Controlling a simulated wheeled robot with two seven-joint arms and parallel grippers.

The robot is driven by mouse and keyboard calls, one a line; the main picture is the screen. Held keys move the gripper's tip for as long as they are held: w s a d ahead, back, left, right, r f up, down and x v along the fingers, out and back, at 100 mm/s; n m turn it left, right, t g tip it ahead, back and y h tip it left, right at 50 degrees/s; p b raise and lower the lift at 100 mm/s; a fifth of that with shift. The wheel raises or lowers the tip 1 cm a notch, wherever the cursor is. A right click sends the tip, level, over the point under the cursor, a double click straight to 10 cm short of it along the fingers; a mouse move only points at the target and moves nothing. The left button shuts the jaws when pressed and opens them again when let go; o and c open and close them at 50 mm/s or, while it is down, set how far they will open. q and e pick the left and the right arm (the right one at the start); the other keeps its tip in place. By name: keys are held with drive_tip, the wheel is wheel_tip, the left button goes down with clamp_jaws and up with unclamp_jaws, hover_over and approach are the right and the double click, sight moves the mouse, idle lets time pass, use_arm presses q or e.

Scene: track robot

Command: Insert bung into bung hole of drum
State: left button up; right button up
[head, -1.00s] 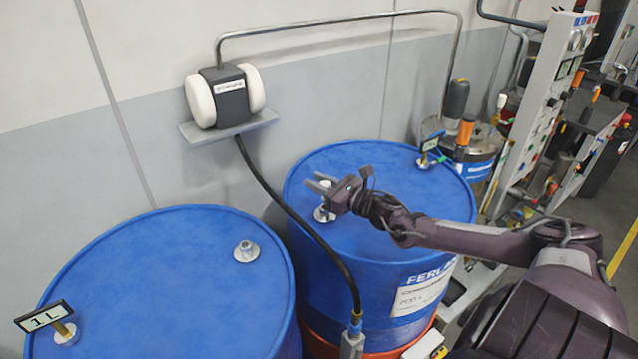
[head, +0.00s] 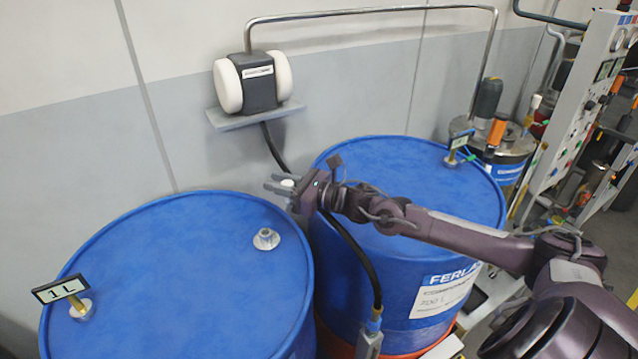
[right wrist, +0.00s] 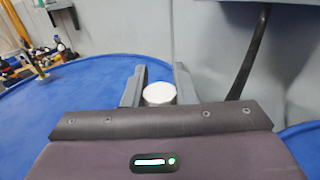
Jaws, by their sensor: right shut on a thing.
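My right gripper (head: 280,187) is shut on a small white bung (head: 288,183), held above the gap between the two blue drums. In the right wrist view the round pale top of the bung (right wrist: 159,94) sits between the two grey fingers. The left blue drum (head: 170,260) has a pale round fitting (head: 266,239) on its top, below and left of the gripper; I cannot tell if it is open. The right blue drum (head: 420,200) stands under my right arm, which hides part of its lid. My left gripper is not in view.
A "1 L" sign (head: 61,289) stands on the left drum, another small sign (head: 460,141) on the right one. A black hose (head: 355,255) hangs between the drums from a wall unit (head: 258,82). A control panel (head: 575,125) stands at right.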

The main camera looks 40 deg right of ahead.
drive_tip(key=s+a+r+n+g+y+b, duration=0.1)
drive_tip(key=a+r+n+g+y, duration=0.1)
drive_tip(key=a, duration=0.5)
drive_tip(key=shift+a+y, duration=0.25)
drive_tip(key=shift+y, duration=0.15)
wheel_tip(320, 180, down, 6)
drive_tip(key=b, duration=0.7)
drive_tip(key=shift+b, duration=0.4)
drive_tip(key=shift+b, duration=0.35)
idle(0.6)
